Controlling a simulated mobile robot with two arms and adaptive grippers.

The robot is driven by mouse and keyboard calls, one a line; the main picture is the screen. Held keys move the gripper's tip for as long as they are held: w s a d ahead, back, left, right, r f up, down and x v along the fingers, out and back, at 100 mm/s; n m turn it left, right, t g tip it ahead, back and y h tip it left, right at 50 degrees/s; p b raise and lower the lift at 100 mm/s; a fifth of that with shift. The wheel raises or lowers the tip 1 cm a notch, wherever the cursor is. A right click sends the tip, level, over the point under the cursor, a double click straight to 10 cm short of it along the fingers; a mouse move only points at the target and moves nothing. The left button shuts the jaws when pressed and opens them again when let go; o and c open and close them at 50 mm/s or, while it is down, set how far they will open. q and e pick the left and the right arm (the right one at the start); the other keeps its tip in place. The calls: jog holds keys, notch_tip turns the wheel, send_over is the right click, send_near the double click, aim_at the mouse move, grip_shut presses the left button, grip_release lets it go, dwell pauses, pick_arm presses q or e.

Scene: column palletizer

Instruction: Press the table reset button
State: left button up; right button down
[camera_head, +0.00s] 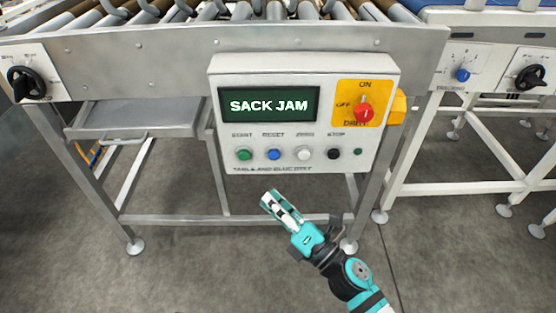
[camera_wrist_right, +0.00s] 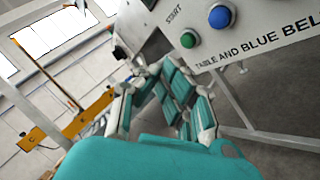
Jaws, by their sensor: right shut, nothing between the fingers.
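The blue reset button (camera_head: 274,154) sits under the label RESET on a white control box (camera_head: 226,75). It also shows in the right wrist view (camera_wrist_right: 220,17), beside the green start button (camera_wrist_right: 189,39). The box's screen (camera_head: 269,104) reads SACK JAM. My right gripper (camera_head: 270,197) is shut and empty. It is below the row of buttons in the head view, under the reset button and apart from it. In the right wrist view, the closed fingers (camera_wrist_right: 150,72) point toward the panel's lower edge. My left gripper is not in view.
White (camera_head: 304,153) and black (camera_head: 333,153) buttons stand right of the reset button. A red rotary switch (camera_head: 364,112) sits on a yellow plate. The box is mounted on a roller table frame (camera_head: 150,60). A second panel with a blue knob (camera_head: 462,75) is at right.

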aim_at(274, 155)
jog(key=shift+w, duration=0.1)
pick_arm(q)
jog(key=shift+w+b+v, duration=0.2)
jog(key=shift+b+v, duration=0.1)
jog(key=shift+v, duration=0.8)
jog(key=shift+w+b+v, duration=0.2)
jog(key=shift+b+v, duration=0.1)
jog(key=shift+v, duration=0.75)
pick_arm(e)
jog(key=w, duration=0.8)
jog(key=shift+w, duration=0.35)
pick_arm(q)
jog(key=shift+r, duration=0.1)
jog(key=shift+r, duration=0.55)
pick_arm(e)
jog(key=shift+w, duration=0.4)
